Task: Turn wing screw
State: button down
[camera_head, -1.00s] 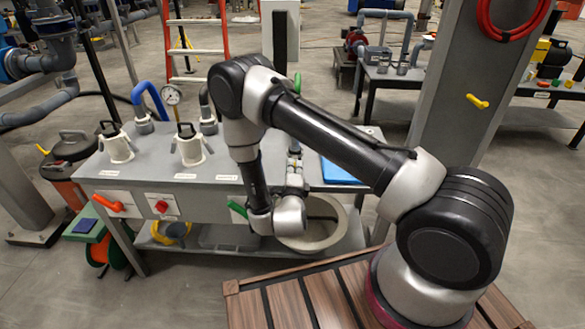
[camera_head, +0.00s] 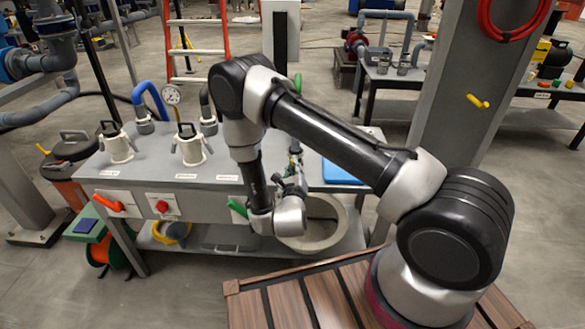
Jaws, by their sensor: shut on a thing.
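My gripper (camera_head: 291,184) is at the front right of the grey bench, low in front of a slim upright fitting (camera_head: 296,152) with pipe parts. It is small in the picture and partly behind my own wrist. It is shut on a small part there, which I take to be the wing screw. The screw itself is hidden by the fingers and wrist, so its angle cannot be told.
The grey bench (camera_head: 140,172) carries two white filter housings (camera_head: 191,150) with black handles, a pressure gauge (camera_head: 171,95) and a blue hose (camera_head: 147,98). Its front has an orange lever (camera_head: 108,203) and a red knob (camera_head: 162,207). A blue pad (camera_head: 340,172) lies at right.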

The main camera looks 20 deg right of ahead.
jog(key=shift+w+a+r+m, duration=0.1)
jog(key=shift+r+m, duration=0.05)
jog(key=shift+m, duration=0.45)
jog(key=c, duration=1.6)
grip_release()
notch_tip(320, 180, up, 10)
